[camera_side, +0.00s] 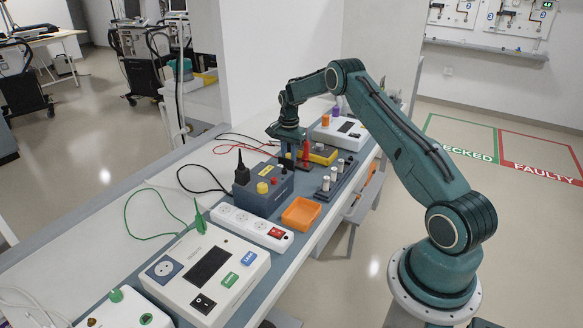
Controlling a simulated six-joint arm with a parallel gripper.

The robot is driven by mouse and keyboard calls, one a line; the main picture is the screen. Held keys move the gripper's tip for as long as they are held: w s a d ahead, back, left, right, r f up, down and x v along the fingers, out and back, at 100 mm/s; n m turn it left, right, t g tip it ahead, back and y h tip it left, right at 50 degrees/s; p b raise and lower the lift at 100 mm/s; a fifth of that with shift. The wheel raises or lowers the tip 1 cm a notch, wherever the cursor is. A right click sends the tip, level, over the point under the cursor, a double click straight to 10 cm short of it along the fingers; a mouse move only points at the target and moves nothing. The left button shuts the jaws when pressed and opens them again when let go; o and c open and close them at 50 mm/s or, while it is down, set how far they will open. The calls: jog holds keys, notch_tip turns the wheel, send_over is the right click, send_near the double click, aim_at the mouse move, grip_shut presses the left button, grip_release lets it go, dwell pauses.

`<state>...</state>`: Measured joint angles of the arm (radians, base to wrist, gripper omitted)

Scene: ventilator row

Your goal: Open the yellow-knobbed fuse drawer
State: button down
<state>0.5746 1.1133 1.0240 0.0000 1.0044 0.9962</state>
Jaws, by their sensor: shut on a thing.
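A dark blue-grey box (276,194) stands on the bench at mid-picture. A round yellow knob (262,187) shows on it; I cannot tell its drawer's outline or how far it is out. My gripper (288,162) points down at the far right end of this box, apart from the yellow knob. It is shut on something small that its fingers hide. A red probe (306,152) stands just right of the fingers, in front of a yellow-topped unit (322,155); I cannot tell whether the fingers touch it.
A black plug (241,172) stands on the box's left end. A white power strip (250,225), an orange tray (301,213) and a rack of pale cylinders (331,180) surround it closely. A white tester (205,275) lies nearer. Loose cables cross the bench's left side.

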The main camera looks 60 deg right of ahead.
jog(key=shift+d, duration=0.65)
jog(key=shift+d+r, duration=0.1)
jog(key=shift+d, duration=0.2)
jog(key=c, duration=1.3)
grip_release()
jog(key=shift+r, duration=0.1)
jog(key=shift+r, duration=2.8)
